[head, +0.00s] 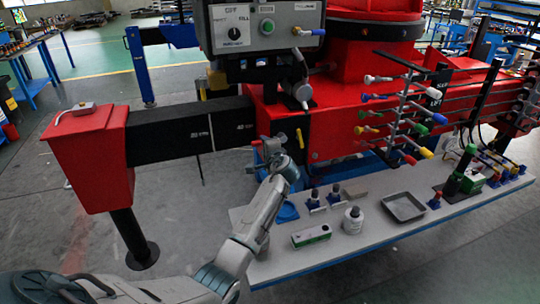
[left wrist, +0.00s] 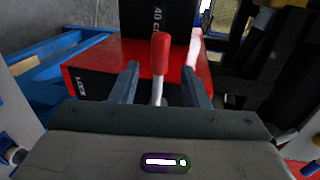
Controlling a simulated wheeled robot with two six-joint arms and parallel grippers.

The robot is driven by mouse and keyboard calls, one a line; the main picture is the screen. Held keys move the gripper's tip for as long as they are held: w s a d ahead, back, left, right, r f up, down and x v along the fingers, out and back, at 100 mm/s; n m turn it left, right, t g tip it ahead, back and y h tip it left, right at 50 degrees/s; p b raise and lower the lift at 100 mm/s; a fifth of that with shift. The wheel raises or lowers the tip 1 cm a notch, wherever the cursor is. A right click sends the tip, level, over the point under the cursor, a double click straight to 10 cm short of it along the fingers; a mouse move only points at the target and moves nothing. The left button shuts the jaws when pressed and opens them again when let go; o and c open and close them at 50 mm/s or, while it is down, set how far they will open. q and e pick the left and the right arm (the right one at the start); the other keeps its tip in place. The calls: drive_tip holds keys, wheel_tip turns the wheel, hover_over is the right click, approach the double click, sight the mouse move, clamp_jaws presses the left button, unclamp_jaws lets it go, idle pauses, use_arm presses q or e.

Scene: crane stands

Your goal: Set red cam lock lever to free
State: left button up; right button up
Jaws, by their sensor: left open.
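The red lever (left wrist: 160,55), a red grip on a pale metal stem, stands upright in the left wrist view. My left gripper (left wrist: 162,70) is open, with one finger on each side of the lever and visible gaps between. In the head view my left gripper (head: 272,146) is in front of the red crane body (head: 330,130), beside the black outrigger beam (head: 190,134). My right gripper is not in view.
A grey bench (head: 385,228) with a bottle (head: 353,220), a box (head: 311,236) and a tray (head: 403,207) lies right of my left arm. A rack of colour-tipped levers (head: 405,115) and a control box (head: 265,28) stand nearby.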

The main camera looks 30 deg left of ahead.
use_arm(q)
drive_tip(key=b+v, duration=0.2)
drive_tip(key=v, duration=0.6)
